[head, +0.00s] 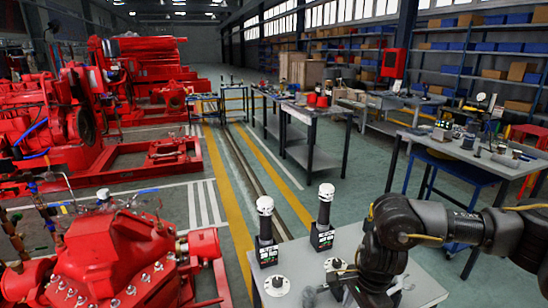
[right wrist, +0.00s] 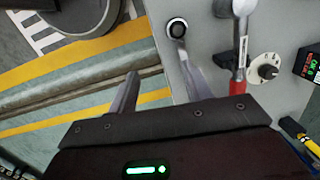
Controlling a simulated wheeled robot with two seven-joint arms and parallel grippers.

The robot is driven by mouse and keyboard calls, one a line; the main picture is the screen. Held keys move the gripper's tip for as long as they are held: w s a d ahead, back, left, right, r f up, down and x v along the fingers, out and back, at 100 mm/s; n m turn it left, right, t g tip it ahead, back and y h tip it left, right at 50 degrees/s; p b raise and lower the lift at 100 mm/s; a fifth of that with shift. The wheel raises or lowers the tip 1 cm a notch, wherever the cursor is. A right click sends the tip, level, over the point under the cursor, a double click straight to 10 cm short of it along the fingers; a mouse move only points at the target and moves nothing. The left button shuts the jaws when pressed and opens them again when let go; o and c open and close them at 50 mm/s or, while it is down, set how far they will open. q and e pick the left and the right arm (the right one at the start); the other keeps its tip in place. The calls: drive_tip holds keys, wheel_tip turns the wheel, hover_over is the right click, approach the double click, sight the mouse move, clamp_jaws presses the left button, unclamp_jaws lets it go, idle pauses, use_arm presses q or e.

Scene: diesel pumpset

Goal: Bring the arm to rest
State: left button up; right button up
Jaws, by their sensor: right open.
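My right arm (head: 400,235), black, reaches in from the right over the near grey table. Its gripper (right wrist: 158,60) is open in the right wrist view, with nothing between its fingers. One finger is over the table's edge strip and floor, the other over the grey tabletop (right wrist: 210,50) close to a round black-and-white knob (right wrist: 177,28). In the head view the gripper (head: 335,287) is low over the table, partly hidden by its own arm. My left gripper is not in view.
Two black meters with white tops (head: 265,228) (head: 323,222) stand on the near table. A red pump engine (head: 130,260) stands left. The aisle between is free.

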drive_tip(key=s+a+f+m+y, duration=0.2)
drive_tip(key=s+a+m+y, duration=0.1)
drive_tip(key=a, duration=0.6)
drive_tip(key=s+a+f+m+y, duration=0.1)
drive_tip(key=s+a+m+y, duration=0.2)
drive_tip(key=a, duration=0.6)
drive_tip(key=s+a+r+m+t+y, duration=0.1)
drive_tip(key=a+r+m+t+y, duration=0.4)
drive_tip(key=m, duration=1)
drive_tip(key=s+d+f+m+t+h, duration=0.15)
drive_tip(key=d+f+m+h, duration=0.35)
drive_tip(key=m, duration=0.5)
drive_tip(key=d+f+m+t+h, duration=0.2)
drive_tip(key=d+f+m, duration=0.1)
drive_tip(key=d+m, duration=0.6)
drive_tip(key=s+d+f+m+g+h, duration=0.5)
drive_tip(key=s+d+f+m, duration=0.5)
drive_tip(key=s+d+m, duration=0.55)
wheel_tip(320, 180, down, 24)
drive_tip(key=s+a+g, duration=0.1)
drive_tip(key=g, duration=0.1)
drive_tip(key=s+d+f, duration=0.3)
drive_tip(key=s+f, duration=1.4)
drive_tip(key=shift+n+g, duration=0.35)
drive_tip(key=shift+n, duration=0.1)
